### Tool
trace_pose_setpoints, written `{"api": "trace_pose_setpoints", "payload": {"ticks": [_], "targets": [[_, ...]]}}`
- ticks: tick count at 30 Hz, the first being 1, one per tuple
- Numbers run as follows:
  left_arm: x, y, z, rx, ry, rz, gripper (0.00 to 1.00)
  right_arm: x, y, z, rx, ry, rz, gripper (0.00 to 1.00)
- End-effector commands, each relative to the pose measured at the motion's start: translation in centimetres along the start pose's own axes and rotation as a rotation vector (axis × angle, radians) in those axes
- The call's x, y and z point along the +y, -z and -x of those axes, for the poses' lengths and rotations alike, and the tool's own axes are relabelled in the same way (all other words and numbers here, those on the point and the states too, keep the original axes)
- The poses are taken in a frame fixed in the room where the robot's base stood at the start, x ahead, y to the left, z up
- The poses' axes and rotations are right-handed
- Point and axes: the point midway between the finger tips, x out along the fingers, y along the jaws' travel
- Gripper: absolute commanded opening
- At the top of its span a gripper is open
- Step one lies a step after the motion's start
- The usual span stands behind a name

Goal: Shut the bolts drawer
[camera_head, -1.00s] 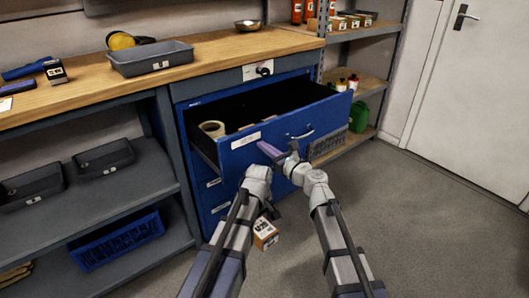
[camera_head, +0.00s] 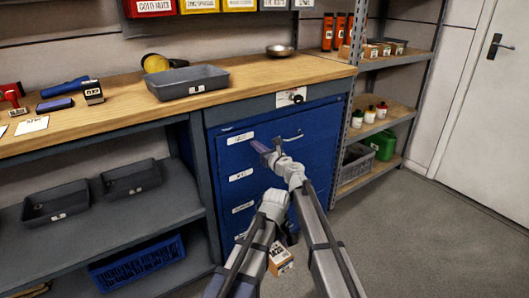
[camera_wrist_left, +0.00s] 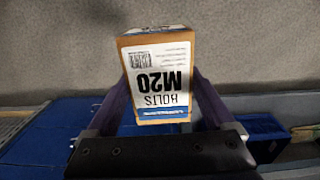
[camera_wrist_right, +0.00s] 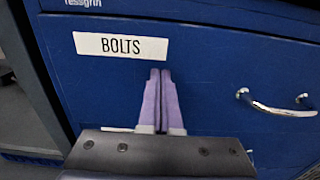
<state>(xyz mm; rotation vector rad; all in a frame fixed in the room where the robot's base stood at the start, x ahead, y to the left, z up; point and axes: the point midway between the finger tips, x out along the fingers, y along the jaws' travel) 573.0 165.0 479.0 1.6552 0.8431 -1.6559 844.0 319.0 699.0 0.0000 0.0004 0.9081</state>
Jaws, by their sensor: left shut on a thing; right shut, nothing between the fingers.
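The bolts drawer (camera_head: 268,132) is the top drawer of the blue cabinet; its front looks flush with the cabinet in the head view. In the right wrist view its blue front (camera_wrist_right: 215,75) carries a BOLTS label and a metal handle at right. My right gripper (camera_head: 262,147) is shut and empty, fingertips at the drawer front below the label; I cannot tell whether they touch it. It also shows in the right wrist view (camera_wrist_right: 160,75). My left gripper (camera_wrist_left: 160,95) is shut on an M20 bolts box (camera_wrist_left: 160,70), which shows low before the cabinet in the head view (camera_head: 281,258).
The wooden workbench (camera_head: 125,110) runs above the cabinet, with a grey tray (camera_head: 190,85) and a metal bowl (camera_head: 280,51) on it. Shelves with bottles and a green can (camera_head: 384,145) stand at right. The floor (camera_head: 430,240) at right is clear.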

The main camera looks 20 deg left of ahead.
Motion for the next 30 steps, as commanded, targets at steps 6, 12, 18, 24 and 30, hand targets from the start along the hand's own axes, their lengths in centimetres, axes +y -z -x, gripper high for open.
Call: {"api": "trace_pose_setpoints", "payload": {"ticks": [6, 12, 18, 24, 30], "targets": [[0.0, 0.0, 0.0, 0.000, 0.000, 0.000, 0.00, 0.0, 0.0, -1.8, 0.000, -0.001, 0.000, 0.00], [0.0, 0.0, 0.0, 0.000, 0.000, 0.000, 0.00, 0.0, 0.0, -2.3, -0.001, 0.001, -0.001, 0.00], [0.0, 0.0, 0.1, 0.000, 0.000, 0.000, 0.00, -0.1, -0.1, -2.5, -0.001, 0.002, -0.002, 0.00], [0.0, 0.0, 0.1, 0.000, 0.000, 0.000, 0.00, -0.1, -0.1, -2.5, -0.002, 0.003, -0.003, 0.00], [0.0, 0.0, 0.1, 0.000, 0.000, 0.000, 0.00, -0.1, -0.1, 0.4, -0.002, 0.004, -0.002, 0.00]]}}
